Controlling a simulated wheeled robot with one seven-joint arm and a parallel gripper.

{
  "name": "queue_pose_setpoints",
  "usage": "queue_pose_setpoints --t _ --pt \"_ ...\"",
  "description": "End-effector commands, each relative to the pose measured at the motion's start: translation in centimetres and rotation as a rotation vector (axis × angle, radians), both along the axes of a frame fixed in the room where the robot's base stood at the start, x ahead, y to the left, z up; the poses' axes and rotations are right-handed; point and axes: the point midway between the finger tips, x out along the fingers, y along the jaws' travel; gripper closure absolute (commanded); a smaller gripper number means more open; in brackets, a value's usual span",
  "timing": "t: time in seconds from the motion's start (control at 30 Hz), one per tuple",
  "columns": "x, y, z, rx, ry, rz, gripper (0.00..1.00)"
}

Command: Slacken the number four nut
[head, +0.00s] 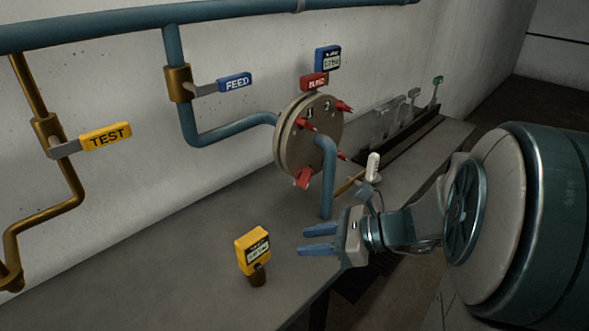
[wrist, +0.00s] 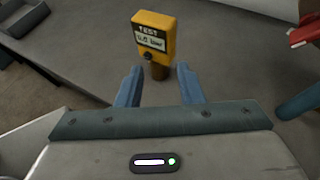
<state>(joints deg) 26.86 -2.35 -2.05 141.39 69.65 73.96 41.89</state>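A round grey flange cover (head: 291,145) stands upright above the bench, with several red winged nuts around its face. Numbers 1 and 2 are legible near its top; no number four is readable. One red nut (head: 303,179) sits at the lower left edge, larger and turned outward. Another red nut (head: 342,155) is at the lower right, partly behind a blue pipe. My gripper (head: 303,240) is open and empty, in front of and below the flange, apart from it. In the wrist view its two blue fingers (wrist: 158,78) are spread with nothing between them.
A yellow test gauge (head: 253,247) stands on the bench (head: 170,262) just left of my fingertips; it also shows in the wrist view (wrist: 154,35). The blue pipe (head: 326,180) drops from the flange near my gripper. FEED (head: 235,83) and TEST (head: 105,138) valve handles are on the left.

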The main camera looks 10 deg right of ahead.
Motion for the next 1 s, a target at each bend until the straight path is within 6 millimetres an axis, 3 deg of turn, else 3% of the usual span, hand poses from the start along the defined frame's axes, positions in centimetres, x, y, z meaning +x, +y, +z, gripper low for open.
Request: queue_pose_setpoints --t 0.1,0.2,0.3,0.43,0.67,1.0 --pt "3.4 -3.6 -0.4 0.26 0.084 -0.257 0.66" --pt "5.4 -6.7 -0.2 0.44 0.121 -0.418 0.66" --pt "6.6 -9.3 -0.1 0.57 0.137 -0.527 0.66" --pt "7.4 -11.2 0.1 0.661 0.143 -0.601 0.66" --pt "9.3 -10.2 0.2 0.683 0.145 -0.613 0.66" --pt "15.1 -6.0 0.2 0.68 0.144 -0.611 0.66"
